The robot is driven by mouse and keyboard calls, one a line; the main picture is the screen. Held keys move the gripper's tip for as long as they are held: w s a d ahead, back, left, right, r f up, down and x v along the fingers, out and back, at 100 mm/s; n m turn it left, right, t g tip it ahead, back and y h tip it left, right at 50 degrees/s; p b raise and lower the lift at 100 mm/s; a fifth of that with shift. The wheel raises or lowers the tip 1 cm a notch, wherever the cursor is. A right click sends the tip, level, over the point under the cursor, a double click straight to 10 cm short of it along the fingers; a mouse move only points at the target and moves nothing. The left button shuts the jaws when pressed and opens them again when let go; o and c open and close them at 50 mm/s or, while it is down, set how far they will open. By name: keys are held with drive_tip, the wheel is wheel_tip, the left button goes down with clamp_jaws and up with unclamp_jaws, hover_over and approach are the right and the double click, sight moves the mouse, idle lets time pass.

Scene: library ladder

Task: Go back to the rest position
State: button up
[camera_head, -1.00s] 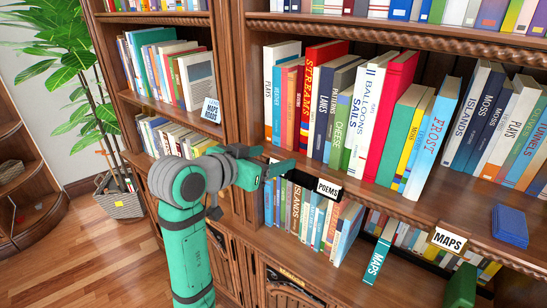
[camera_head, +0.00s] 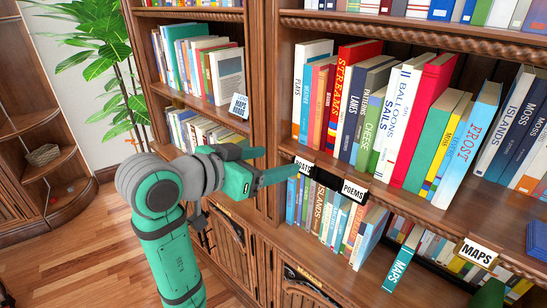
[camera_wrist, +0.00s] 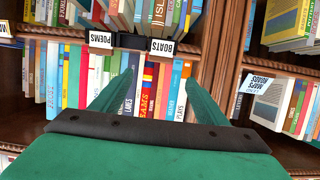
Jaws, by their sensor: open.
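My gripper (camera_head: 281,161) is at the end of my green and grey arm, in front of the bookcase near the upright between its left and middle sections. Its two green fingers are apart with nothing between them. In the wrist view my gripper (camera_wrist: 160,76) also shows open and empty, and the picture is upside down. The white BOATS label (camera_head: 304,165) is just beyond one fingertip; I cannot tell whether they touch. The POEMS label (camera_head: 354,190) is farther right on the same shelf edge.
Upright books (camera_head: 375,115) fill the shelf behind the labels. A MAPS ROADS label (camera_head: 239,106) stands on the left section. A teal MAPS book (camera_head: 402,260) juts out at lower right. A potted plant (camera_head: 98,30) is at left. Wooden floor (camera_head: 95,250) is open there.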

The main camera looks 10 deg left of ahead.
drive_tip(key=w+d+f+n+t+y, duration=0.25)
drive_tip(key=f+n, duration=0.35)
drive_tip(key=f, duration=1.2)
drive_tip(key=s+d+f+n+t+y, duration=0.15)
drive_tip(key=s+f, duration=0.25)
drive_tip(key=f, duration=0.4)
drive_tip(key=s+d+f+n+y, duration=0.1)
drive_tip(key=s+f+n+y, duration=0.2)
drive_tip(key=f, duration=0.6)
drive_tip(key=s+f+y, duration=0.1)
drive_tip(key=s+f, duration=0.3)
drive_tip(key=s, duration=0.4)
drive_tip(key=s+f+y, duration=0.1)
drive_tip(key=s+f, duration=0.4)
drive_tip(key=s, duration=0.4)
drive_tip(key=s+d+r+m, duration=0.2)
drive_tip(key=s+r+m, duration=0.1)
drive_tip(key=s, duration=1.4)
drive_tip(key=shift+r+h, duration=0.2)
drive_tip(key=shift+h, duration=0.1)
